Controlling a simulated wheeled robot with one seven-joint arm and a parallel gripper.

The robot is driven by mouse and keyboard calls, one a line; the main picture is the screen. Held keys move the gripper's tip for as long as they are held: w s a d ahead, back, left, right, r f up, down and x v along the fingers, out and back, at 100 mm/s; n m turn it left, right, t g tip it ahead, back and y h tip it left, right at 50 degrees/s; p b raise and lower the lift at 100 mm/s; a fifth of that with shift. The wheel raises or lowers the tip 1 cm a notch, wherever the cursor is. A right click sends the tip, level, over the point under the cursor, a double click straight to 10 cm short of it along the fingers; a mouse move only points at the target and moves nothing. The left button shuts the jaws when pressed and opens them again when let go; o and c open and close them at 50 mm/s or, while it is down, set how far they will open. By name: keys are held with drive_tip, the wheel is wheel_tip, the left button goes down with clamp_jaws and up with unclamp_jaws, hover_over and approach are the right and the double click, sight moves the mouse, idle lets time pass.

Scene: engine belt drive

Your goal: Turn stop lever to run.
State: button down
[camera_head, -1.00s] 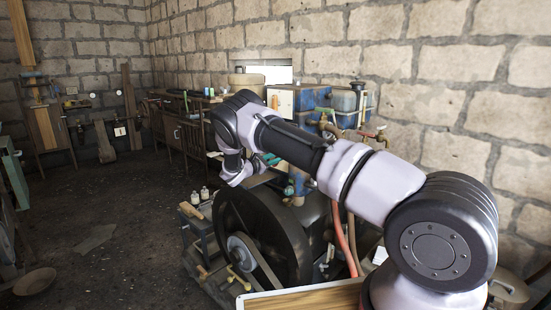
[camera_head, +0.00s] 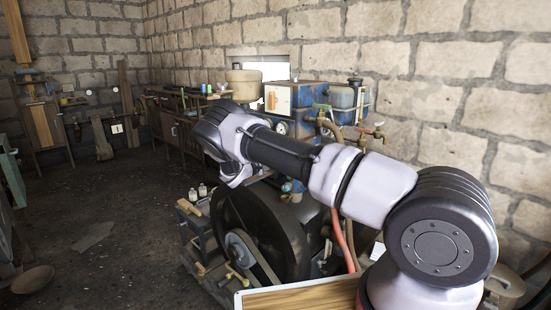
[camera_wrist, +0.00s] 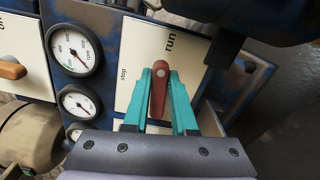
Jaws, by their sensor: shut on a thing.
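In the wrist view the red stop lever (camera_wrist: 157,95) stands on a cream plate (camera_wrist: 140,45) marked "stop" at left and "run" at upper right. Its rounded upper end, with a pale round spot, lies between the two labels and does not point squarely at either. My gripper (camera_wrist: 161,80) has its teal fingers on both sides of the lever and is shut on it. In the head view my wrist hides the fingers and the lever.
Gauges (camera_wrist: 74,50) sit left of the plate, and another plate with an orange-brown handle (camera_wrist: 12,68) is further left. In the head view a large dark flywheel (camera_head: 262,232) stands below my wrist. Blue tanks (camera_head: 345,97) and pipes stand behind my arm.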

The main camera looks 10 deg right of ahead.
drive_tip(key=shift+f+m, duration=0.2)
drive_tip(key=shift+m, duration=0.7)
drive_tip(key=c, duration=0.7)
unclamp_jaws()
drive_tip(key=v, duration=1)
drive_tip(key=shift+s+a, duration=0.25)
drive_tip(key=shift+a, duration=0.05)
drive_tip(key=shift+a, duration=0.15)
